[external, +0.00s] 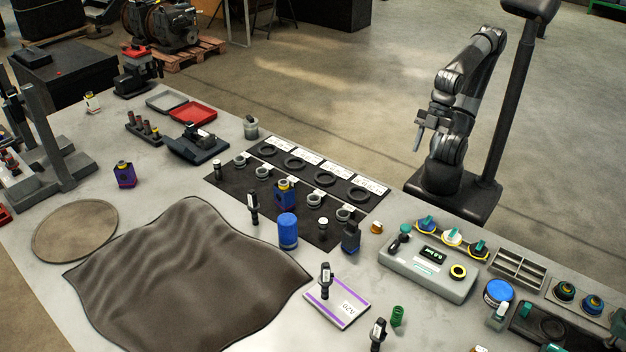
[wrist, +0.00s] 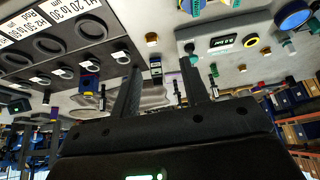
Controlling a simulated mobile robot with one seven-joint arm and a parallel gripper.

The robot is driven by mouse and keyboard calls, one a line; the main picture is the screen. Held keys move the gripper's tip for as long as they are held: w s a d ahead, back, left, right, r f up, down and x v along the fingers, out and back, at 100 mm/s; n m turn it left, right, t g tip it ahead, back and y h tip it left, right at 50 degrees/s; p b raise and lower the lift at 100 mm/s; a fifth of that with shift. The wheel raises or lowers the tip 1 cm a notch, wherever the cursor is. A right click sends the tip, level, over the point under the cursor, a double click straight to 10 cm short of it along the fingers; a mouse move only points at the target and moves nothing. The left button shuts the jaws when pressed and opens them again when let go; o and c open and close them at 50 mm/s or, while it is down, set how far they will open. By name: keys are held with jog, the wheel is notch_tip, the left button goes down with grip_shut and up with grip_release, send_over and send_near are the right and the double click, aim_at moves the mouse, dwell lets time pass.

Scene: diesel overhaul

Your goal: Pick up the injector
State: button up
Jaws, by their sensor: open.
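Several slim dark upright pieces with pale labels look like injectors; I cannot tell which one is meant. One (external: 253,208) stands by the dark mat's front edge, one (external: 325,279) on a purple-edged card (external: 346,309), and one (external: 377,333) near the front edge of the picture. Similar small pieces show in the wrist view, one (wrist: 102,97) left of the fingers. My gripper (external: 418,136) is raised beyond the bench's far side, well apart from them. In the wrist view my gripper (wrist: 162,88) has its fingers spread with nothing held between them.
The bench also holds a dark mat (external: 222,178) with rings and labels, a blue cylinder (external: 288,231), a grey control box (external: 425,272), a divided tray (external: 517,267) and a brown cloth (external: 185,270). A vise-like tool (external: 195,146) stands farther left. The space above the bench is clear.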

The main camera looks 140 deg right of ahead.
jog(key=shift+o, duration=0.4)
jog(key=shift+w, duration=0.1)
jog(key=t, duration=0.3)
send_over(250, 198)
jog(key=s, duration=0.8)
notch_tip(250, 198, down, 5)
jog(key=shift+n, duration=0.3)
jog(key=shift+w+r+x, duration=0.15)
jog(key=shift+x, duration=2.65)
jog(key=shift+w+r+x, duration=0.1)
jog(key=shift+x, duration=2.7)
jog(key=shift+d, duration=0.1)
jog(key=shift+c, duration=0.5)
